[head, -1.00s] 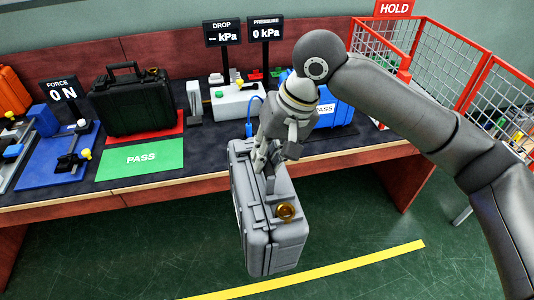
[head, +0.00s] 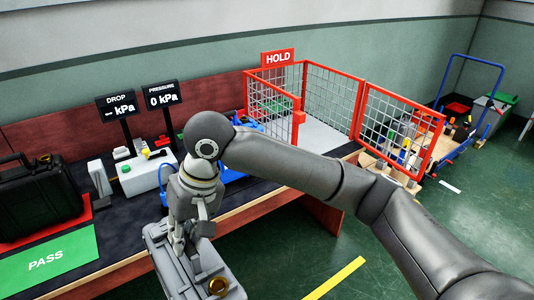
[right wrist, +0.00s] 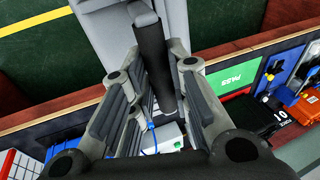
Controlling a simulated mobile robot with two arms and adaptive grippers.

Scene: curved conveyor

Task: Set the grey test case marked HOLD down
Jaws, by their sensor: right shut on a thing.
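The grey test case (head: 168,262) hangs from my right gripper (head: 184,250) in front of the bench edge, low in the head view, its bottom cut off by the frame. My right gripper is shut on the case's handle. In the right wrist view the dark handle (right wrist: 153,60) runs between the fingers, and part of the grey case (right wrist: 100,22) shows at the top. A round brass-coloured fitting (head: 218,286) is on the case. A red HOLD sign (head: 278,57) stands above the red mesh cage (head: 361,95) at the bench's right end. My left gripper is not in view.
On the bench are a black case (head: 38,203), a green PASS mat (head: 50,262), a white test box (head: 146,172) and two display posts. The light floor of the cage (head: 325,137) looks largely clear. A cart (head: 480,125) with loose items stands at the far right.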

